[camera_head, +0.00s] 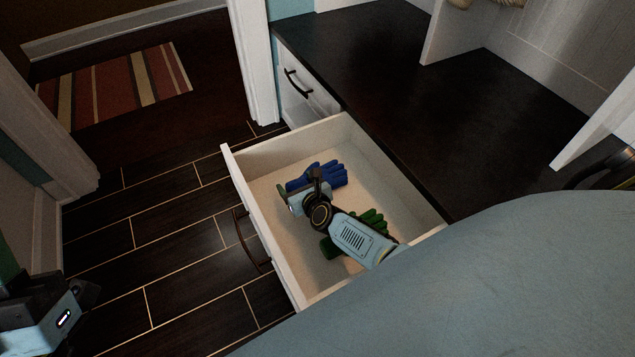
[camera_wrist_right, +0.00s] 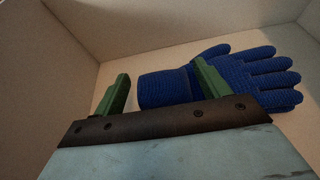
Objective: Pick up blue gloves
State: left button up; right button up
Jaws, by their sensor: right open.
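The blue gloves (camera_head: 331,174) lie in the open white drawer, near its far end. In the right wrist view the blue glove (camera_wrist_right: 245,75) lies palm-flat on the drawer floor, its fingers pointing right and its cuff to the left. My right gripper (camera_head: 300,184) is inside the drawer at the cuff end. Its two green fingers are spread apart, and part of the cuff shows between and behind them in the right wrist view (camera_wrist_right: 162,78). I cannot tell whether they touch it. Part of my left gripper (camera_head: 38,300) shows at the lower left; its fingertips are not clear.
Green gloves (camera_head: 372,222) lie in the same drawer, partly hidden under my right arm. The drawer walls (camera_head: 290,143) enclose the gripper closely. A dark countertop (camera_head: 430,90) is at the right. A striped rug (camera_head: 115,85) lies on the floor at the far left.

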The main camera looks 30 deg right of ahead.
jog(key=c, duration=1.1)
jog(key=shift+o, duration=0.2)
jog(key=shift+r, duration=0.15)
